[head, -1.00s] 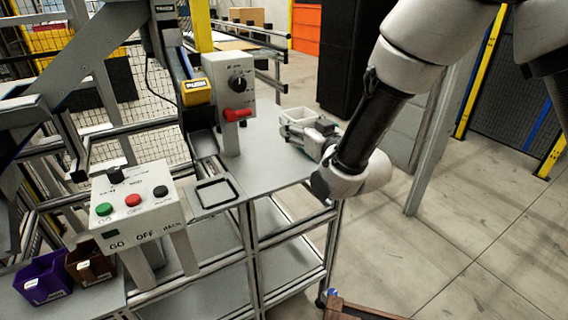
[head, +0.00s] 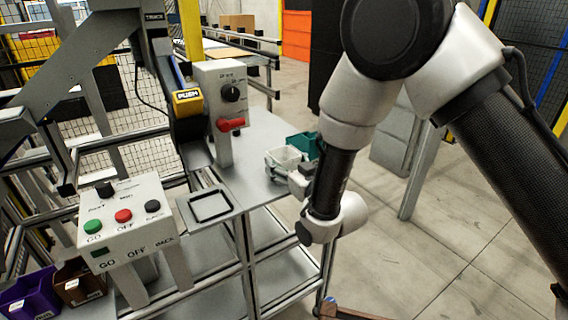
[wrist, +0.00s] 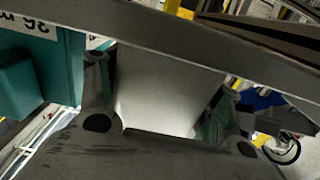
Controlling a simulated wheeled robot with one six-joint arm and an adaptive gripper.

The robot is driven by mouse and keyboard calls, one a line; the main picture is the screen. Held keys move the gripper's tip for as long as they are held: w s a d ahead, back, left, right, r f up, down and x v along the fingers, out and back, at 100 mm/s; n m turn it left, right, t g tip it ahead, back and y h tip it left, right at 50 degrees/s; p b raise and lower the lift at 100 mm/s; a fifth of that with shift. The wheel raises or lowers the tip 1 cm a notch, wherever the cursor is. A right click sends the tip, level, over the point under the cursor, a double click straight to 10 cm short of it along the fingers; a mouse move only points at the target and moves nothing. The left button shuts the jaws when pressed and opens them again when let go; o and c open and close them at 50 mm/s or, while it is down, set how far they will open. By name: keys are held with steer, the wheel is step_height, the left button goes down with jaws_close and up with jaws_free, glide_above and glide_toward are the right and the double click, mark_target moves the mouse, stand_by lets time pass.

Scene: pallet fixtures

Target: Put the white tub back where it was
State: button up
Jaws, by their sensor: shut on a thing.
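The white tub (head: 284,157) is an open-topped box near the right edge of the grey table, below the red-switch box's right side in the head view. My gripper (head: 292,170) is shut on its near right side, with the wrist bent down toward the table. In the wrist view, the white tub (wrist: 165,90) fills the space between the two fingers (wrist: 165,125). I cannot tell whether the tub touches the table. A teal bin (head: 304,142) stands right behind the tub, partly hidden by my arm; it also shows at the left of the wrist view (wrist: 40,75).
A switch box with a red handle (head: 218,95) stands left of the tub. An empty black square frame (head: 211,205) lies on a grey plate at the near table edge. A button box (head: 122,220) and purple (head: 30,295) and brown (head: 80,283) bins are at lower left.

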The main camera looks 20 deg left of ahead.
steer(key=shift+f, duration=0.2)
steer(key=o, duration=1.1)
steer(key=shift+r, duration=0.15)
steer(key=v, duration=1.2)
steer(key=shift+r, duration=0.1)
